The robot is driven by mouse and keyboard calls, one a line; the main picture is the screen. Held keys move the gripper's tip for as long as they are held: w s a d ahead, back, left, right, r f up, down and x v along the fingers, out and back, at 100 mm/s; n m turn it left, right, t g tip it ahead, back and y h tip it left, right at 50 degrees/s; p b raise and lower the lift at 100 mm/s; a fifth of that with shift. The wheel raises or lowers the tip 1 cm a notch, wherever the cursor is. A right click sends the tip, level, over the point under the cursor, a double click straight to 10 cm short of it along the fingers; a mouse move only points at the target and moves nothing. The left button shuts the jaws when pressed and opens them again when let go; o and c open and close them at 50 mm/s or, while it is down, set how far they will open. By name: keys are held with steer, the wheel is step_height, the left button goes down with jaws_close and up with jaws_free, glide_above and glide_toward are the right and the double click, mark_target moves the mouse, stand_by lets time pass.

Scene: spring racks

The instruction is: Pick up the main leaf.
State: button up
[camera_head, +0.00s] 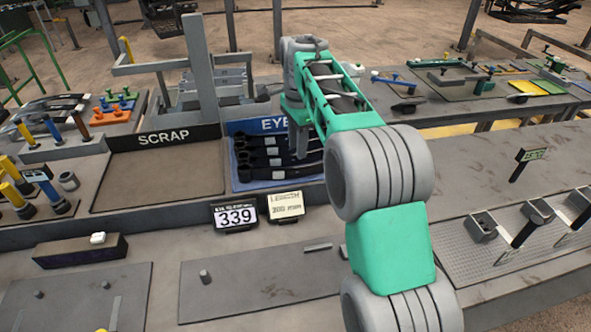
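Several dark leaves with round eyes at their left ends and pale labels lie side by side in a blue tray (239,184) marked "EYE", the rest of the word being hidden by my arm. The nearest leaf (262,175) shows its left part; the right ends of the leaves are partly behind my arm. I cannot tell which one is the main leaf. My gripper (299,145) points down over the right part of this tray. It is small and partly behind my arm, so its opening and any contact with a leaf are unclear.
An empty tray marked "SCRAP" (150,178) lies left of the blue tray, with a grey upright press frame (199,65) behind it. A display reading 339 (235,215) and a label card (286,205) stand in front. More dark leaves (45,106) lie far left.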

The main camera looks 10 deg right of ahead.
mark_target(298, 167)
steer(key=f, duration=0.3)
steer(key=w+f+m+p, duration=0.1)
steer(key=f, duration=0.2)
steer(key=f+m, duration=0.1)
steer(key=f, duration=0.2)
steer(key=shift+w+d, duration=0.25)
steer(key=shift+w, duration=0.05)
steer(key=shift+f, duration=0.25)
jaws_close()
stand_by(0.6)
steer(key=shift+w+r, duration=0.15)
steer(key=shift+r, duration=0.05)
